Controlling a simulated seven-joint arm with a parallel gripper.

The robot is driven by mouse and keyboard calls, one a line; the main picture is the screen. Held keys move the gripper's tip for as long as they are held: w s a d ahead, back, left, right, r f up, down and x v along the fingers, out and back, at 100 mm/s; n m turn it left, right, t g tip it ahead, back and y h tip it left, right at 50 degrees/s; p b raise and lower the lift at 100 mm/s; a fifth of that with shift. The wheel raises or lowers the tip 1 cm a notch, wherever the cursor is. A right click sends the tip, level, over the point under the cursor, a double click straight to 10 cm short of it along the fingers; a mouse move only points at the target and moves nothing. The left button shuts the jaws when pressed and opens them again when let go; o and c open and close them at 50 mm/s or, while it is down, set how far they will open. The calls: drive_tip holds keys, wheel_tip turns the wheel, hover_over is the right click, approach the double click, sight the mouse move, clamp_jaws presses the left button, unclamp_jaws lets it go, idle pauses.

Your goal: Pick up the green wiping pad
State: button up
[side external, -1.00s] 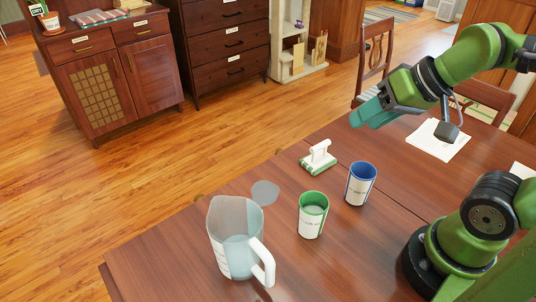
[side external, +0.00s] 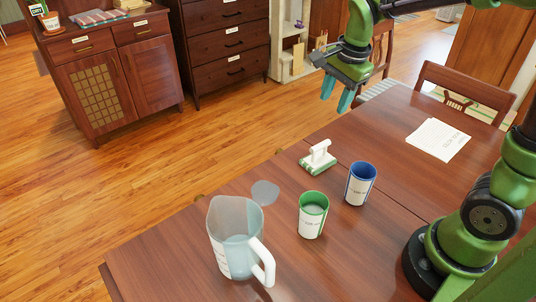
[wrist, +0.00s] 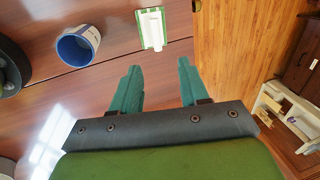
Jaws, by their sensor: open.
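The green wiping pad (side external: 318,158) lies on the table, a green-edged base with a white handle standing on top. It also shows in the wrist view (wrist: 152,28), at the top just beyond the fingertips and between their lines. My gripper (side external: 336,100) is above the table's far edge, higher than the pad and apart from it. Its teal fingers point down. In the wrist view my gripper (wrist: 160,75) has its two fingers spread with nothing between them.
A clear pitcher (side external: 236,240) and a grey disc (side external: 265,192) are at the near left. Papers (side external: 437,139) lie on the right. A chair (side external: 466,92) stands behind the table.

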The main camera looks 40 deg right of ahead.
approach(321, 144)
drive_tip(key=shift+m, duration=0.4)
drive_tip(key=x, duration=0.5)
drive_tip(key=shift+w+f, duration=0.2)
drive_tip(key=shift+w, duration=0.1)
drive_tip(key=shift+s+x, duration=0.1)
drive_tip(key=shift+x, duration=1.25)
drive_tip(key=shift+s+x, duration=0.15)
drive_tip(key=shift+x, duration=1.2)
clamp_jaws()
